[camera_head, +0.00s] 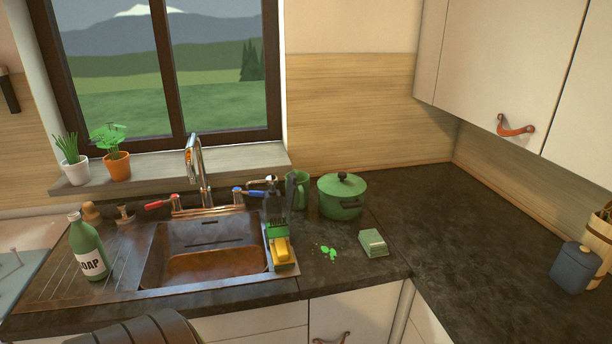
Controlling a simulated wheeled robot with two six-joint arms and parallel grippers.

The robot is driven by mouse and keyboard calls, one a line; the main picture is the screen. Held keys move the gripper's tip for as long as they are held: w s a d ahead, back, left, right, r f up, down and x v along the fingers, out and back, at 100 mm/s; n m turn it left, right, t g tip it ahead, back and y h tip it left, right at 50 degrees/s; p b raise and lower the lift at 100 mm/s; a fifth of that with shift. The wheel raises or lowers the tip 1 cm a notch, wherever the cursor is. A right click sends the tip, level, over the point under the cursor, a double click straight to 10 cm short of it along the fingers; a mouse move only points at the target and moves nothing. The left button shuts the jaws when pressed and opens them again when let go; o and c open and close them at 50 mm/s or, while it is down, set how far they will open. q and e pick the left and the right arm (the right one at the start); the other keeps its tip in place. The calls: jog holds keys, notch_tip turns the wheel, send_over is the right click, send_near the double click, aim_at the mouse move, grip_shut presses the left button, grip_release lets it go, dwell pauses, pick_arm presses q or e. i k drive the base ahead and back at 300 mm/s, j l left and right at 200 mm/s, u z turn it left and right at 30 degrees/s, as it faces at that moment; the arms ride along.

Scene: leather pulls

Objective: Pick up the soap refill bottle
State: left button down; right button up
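The soap refill bottle (87,252) is green with a pale cap and a white label reading "SOAP". It stands upright on the ribbed drainboard (58,284) left of the sink, with nothing in front of it. Neither gripper shows in the head view. A dark, rounded, ribbed shape at the bottom edge left of the middle has no visible fingers.
The sink basin (205,262) and faucet (195,165) are right of the bottle. A wooden knob-like object (91,211) stands behind it. A dark dispenser (276,208), yellow sponge (280,250) and green pot (341,198) are farther right. The right counter is mostly clear.

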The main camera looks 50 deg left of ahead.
aim_at(84, 241)
jog(key=u, duration=2.95)
